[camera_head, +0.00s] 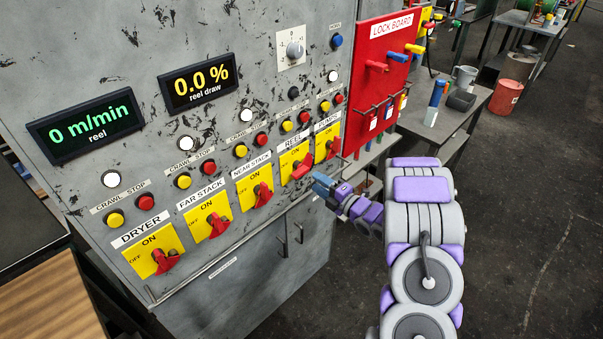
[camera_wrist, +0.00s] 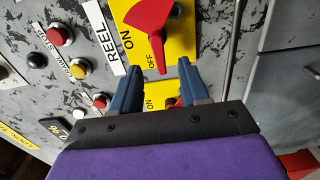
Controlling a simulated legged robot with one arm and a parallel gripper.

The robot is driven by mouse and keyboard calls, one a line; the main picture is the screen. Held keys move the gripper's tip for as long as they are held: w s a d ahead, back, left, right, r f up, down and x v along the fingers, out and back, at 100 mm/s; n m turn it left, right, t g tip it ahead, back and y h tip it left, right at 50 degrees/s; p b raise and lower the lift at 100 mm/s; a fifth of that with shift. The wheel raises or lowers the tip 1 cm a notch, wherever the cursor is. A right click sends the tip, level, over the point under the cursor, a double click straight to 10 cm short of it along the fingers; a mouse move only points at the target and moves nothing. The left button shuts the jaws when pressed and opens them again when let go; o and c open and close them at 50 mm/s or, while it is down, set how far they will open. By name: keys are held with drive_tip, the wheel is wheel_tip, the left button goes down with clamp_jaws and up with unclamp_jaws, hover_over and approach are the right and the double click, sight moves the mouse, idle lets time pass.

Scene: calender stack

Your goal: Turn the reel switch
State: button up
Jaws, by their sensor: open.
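The reel switch is a red handle (camera_head: 303,169) on a yellow plate marked ON and OFF, under the REEL label. In the wrist view its red handle (camera_wrist: 158,45) runs down the picture past the OFF word, with its narrow end between the fingertips. My gripper (camera_head: 321,188) is just right of and below this switch in the head view. In the wrist view my gripper (camera_wrist: 158,67) is open and empty, with a dark blue finger on either side of the handle's end. I cannot tell whether either finger touches it.
The pumps switch (camera_head: 333,148) is close on the right, and the near stack switch (camera_head: 263,194) on the left. A metal rail (camera_head: 225,245) runs below the switches. The red lock board (camera_head: 378,75) stands right of the panel, beside a grey table (camera_head: 452,122). Open floor lies at right.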

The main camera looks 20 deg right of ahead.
sight(303, 175)
drive_tip(key=x, duration=0.8)
drive_tip(key=shift+s+a+f, duration=0.1)
drive_tip(key=shift+s+a, duration=0.05)
drive_tip(key=shift+a, duration=0.1)
drive_tip(key=shift+w, duration=0.25)
drive_tip(key=shift+c, duration=0.2)
clamp_jaws()
